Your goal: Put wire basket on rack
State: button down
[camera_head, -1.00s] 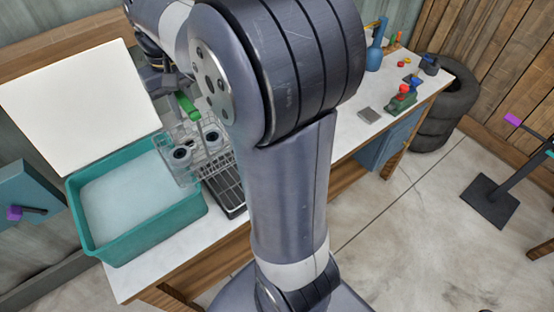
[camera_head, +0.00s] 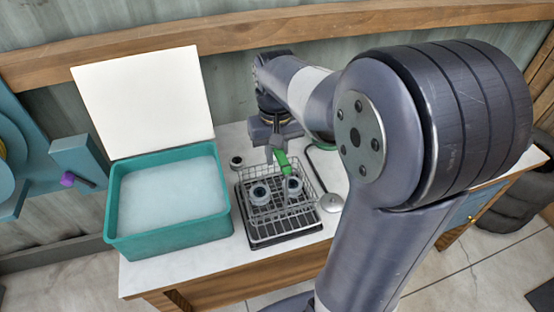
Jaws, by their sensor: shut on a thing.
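The wire basket (camera_head: 256,209) is a silver wire tray with round grey parts in it, one of them (camera_head: 260,192) on the left side. It is over the dark rack (camera_head: 282,235), which sits on the white worktop. I cannot tell whether the basket rests on the rack or hangs just above it. My gripper (camera_head: 281,160) points down and is shut on the basket's green handle (camera_head: 281,157). My arm hides part of the area to the right.
A teal tub (camera_head: 119,205) of pale, sudsy liquid with a raised white lid (camera_head: 145,100) stands left of the rack. A small dark round item (camera_head: 236,162) lies behind. A metal ladle-like tool (camera_head: 331,203) lies to the right. Bare worktop (camera_head: 225,250) shows in front.

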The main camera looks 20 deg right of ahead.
jog(key=shift+f, duration=1.2)
jog(key=c, duration=1.3)
grip_release()
notch_tip(320, 180, up, 12)
jog(key=shift+r, duration=0.1)
